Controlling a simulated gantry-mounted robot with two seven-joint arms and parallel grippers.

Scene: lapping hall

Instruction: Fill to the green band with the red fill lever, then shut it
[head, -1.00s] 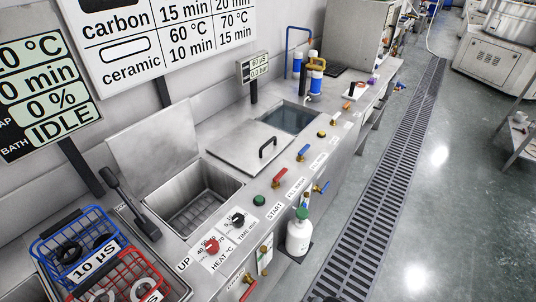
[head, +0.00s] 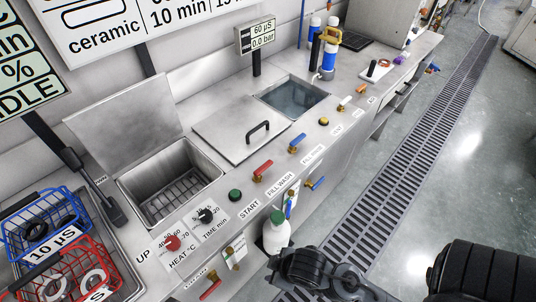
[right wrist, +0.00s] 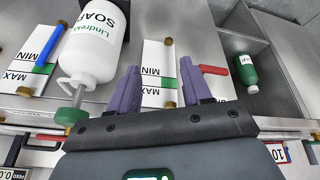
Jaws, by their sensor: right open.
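The red fill lever (head: 263,169) sits on a brass valve on the bench top, beside the FILL WASH label (head: 282,184). A second red lever (head: 210,289) is low on the front panel. Level gauges marked MIN and MAX hang on the front; one (head: 236,249) has a green band, and gauges also show upside down in the right wrist view (right wrist: 152,58). Their liquid level is unreadable. My right gripper (right wrist: 159,66) is open and empty, its purple fingers over the front panel. Its fingertips are hidden in the head view. My left gripper is out of view.
The wash basin (head: 170,180) stands open with a wire rack in it. A soap bottle (head: 277,233) hangs on the front near my right arm. A blue basket (head: 45,222) and a red basket (head: 70,275) sit at left. The floor beside the drain grating (head: 415,160) is clear.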

